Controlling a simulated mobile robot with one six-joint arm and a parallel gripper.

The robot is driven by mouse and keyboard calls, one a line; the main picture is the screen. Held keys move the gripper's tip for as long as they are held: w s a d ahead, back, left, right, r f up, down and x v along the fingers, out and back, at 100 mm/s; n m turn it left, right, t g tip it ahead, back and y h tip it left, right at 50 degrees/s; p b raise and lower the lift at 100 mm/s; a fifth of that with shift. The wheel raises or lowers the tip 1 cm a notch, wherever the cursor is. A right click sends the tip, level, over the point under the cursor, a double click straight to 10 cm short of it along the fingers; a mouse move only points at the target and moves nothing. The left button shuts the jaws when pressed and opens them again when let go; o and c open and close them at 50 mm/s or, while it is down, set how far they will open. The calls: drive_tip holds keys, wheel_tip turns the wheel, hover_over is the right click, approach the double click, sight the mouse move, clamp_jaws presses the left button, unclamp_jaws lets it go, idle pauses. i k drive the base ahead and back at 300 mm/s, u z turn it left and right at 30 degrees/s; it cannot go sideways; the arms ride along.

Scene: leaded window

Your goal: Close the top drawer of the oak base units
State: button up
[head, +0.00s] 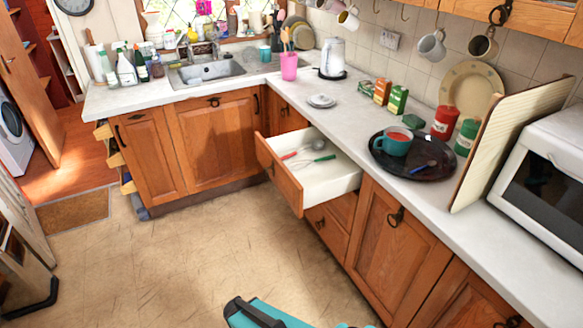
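The top drawer (279,176) of the oak base units (395,245) is pulled well out, about mid-picture, under the right-hand counter. Its white inside shows, with a red-handled ladle (306,149) and a green-handled whisk (314,161) lying in it. The drawer below it (328,231) looks shut. A teal and black part of my arm shows at the bottom edge, well in front of the open drawer and apart from it. I cannot make out my gripper's fingers in this view.
The counter (340,110) above holds a dark tray (440,168) with a teal mug (394,142), a pink utensil cup (289,67) and a kettle (333,57). A microwave (545,190) stands at the right.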

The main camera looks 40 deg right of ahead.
sight(319, 182)
drive_tip(key=z, duration=1.1)
drive_tip(key=i, duration=0.6)
drive_tip(key=u, duration=0.05)
drive_tip(key=k, duration=0.6)
drive_tip(key=u, duration=0.15)
